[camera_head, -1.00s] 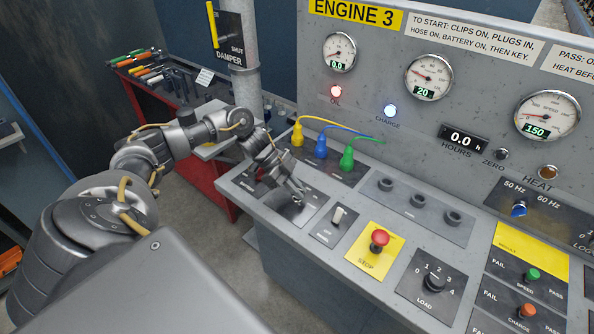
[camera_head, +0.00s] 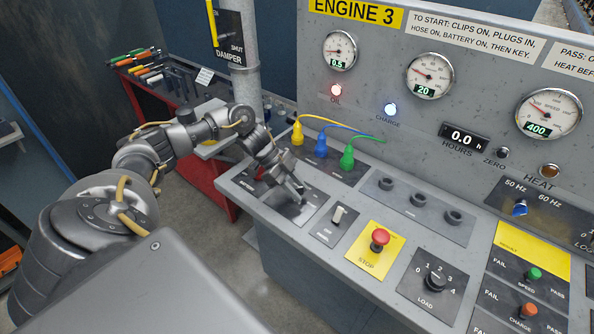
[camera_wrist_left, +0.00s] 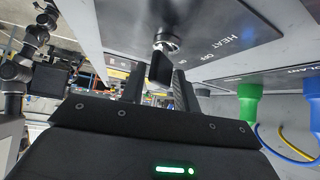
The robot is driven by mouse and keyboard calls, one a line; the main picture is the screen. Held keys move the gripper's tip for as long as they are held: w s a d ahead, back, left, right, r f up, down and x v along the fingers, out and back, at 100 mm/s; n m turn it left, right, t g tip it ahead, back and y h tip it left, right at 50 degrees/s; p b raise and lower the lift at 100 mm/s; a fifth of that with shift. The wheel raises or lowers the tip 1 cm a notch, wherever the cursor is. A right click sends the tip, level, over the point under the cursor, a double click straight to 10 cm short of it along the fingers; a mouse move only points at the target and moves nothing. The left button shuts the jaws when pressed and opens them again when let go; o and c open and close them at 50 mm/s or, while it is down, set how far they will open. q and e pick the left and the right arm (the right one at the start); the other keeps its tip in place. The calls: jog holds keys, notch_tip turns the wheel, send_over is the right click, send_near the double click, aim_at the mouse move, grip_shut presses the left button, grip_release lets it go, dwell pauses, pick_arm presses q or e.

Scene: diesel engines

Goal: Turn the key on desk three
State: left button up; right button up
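Desk three (camera_head: 320,232) carries an ENGINE 3 sign (camera_head: 356,12) on its back panel. My left gripper (camera_head: 298,192) is over the dark switch plate (camera_head: 312,212) at the desk's left end. In the left wrist view, the dark key (camera_wrist_left: 160,66) sits in a round metal lock (camera_wrist_left: 166,40) on a plate marked OFF, ON and HEAT. In the head view the gripper hides the key.
A red stop button (camera_head: 380,238), a toggle switch (camera_head: 339,214) and a load knob (camera_head: 435,282) are right of the gripper. Yellow, blue and green plugs (camera_head: 347,160) with cables stand behind it. A red tool bench (camera_head: 205,170) is at the left.

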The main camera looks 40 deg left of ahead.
pick_arm(q)
jog(key=shift+a, duration=0.1)
jog(key=shift+a+r, duration=0.25)
jog(key=b+v, duration=0.3)
jog(key=v, duration=0.7)
jog(key=shift+s+d, duration=0.1)
